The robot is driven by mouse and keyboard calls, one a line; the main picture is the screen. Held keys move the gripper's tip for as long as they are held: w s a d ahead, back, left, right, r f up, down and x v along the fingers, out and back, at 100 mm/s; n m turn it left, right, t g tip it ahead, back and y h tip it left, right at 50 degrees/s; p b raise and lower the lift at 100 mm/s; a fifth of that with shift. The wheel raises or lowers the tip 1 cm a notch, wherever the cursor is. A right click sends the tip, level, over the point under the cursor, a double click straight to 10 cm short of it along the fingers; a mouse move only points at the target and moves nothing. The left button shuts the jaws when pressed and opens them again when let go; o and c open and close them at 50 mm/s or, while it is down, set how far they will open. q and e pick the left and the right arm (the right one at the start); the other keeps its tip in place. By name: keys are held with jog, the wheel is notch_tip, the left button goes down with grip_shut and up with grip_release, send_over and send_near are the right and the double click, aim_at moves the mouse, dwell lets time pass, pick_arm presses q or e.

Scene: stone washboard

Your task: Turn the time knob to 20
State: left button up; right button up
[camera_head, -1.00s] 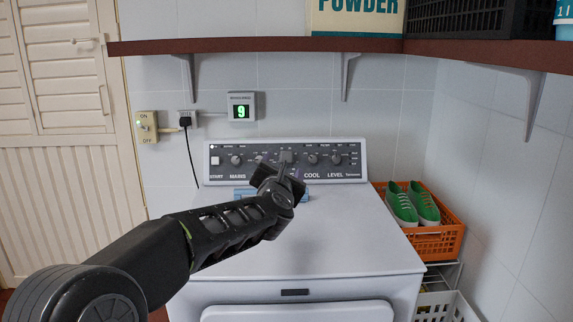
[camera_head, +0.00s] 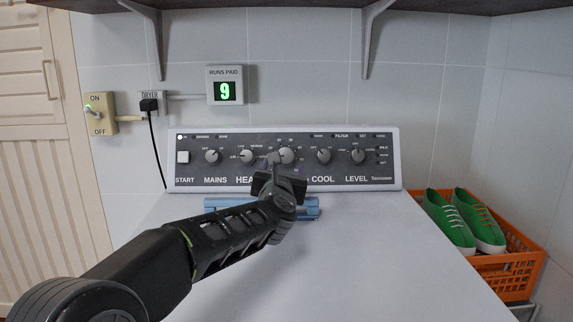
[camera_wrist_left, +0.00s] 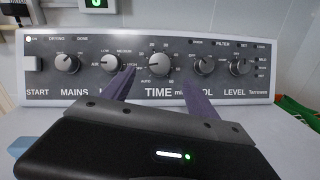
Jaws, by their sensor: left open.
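The time knob (camera_wrist_left: 158,65) is the larger round grey knob in the middle of the dryer's control panel (camera_head: 385,172). In the left wrist view the label TIME shows below it and numbers ring it. It also shows in the head view (camera_head: 287,155), just above my left gripper (camera_head: 274,162). My left gripper is open and empty. Its two fingers (camera_wrist_left: 158,84) point at the panel, one low on each side of the time knob, and appear apart from it. The exact pointer setting is too small to read. My right gripper is not seen.
Other knobs, such as MAINS (camera_wrist_left: 67,64) and COOL (camera_wrist_left: 203,65), flank the time knob. A blue object (camera_head: 226,203) lies on the dryer top behind my arm. An orange crate (camera_head: 515,272) with green shoes (camera_head: 450,222) stands at right. A shelf bracket (camera_head: 372,35) hangs above.

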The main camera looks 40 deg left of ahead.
aim_at(285, 156)
pick_arm(q)
jog(key=shift+w+a, duration=0.1)
dwell(0.3)
jog(key=p+x, duration=0.1)
jog(key=x, duration=0.6)
jog(key=shift+w+a+p, duration=0.25)
jog(key=shift+w+p, duration=0.1)
jog(key=shift+c, duration=0.2)
jog(key=c, duration=1.3)
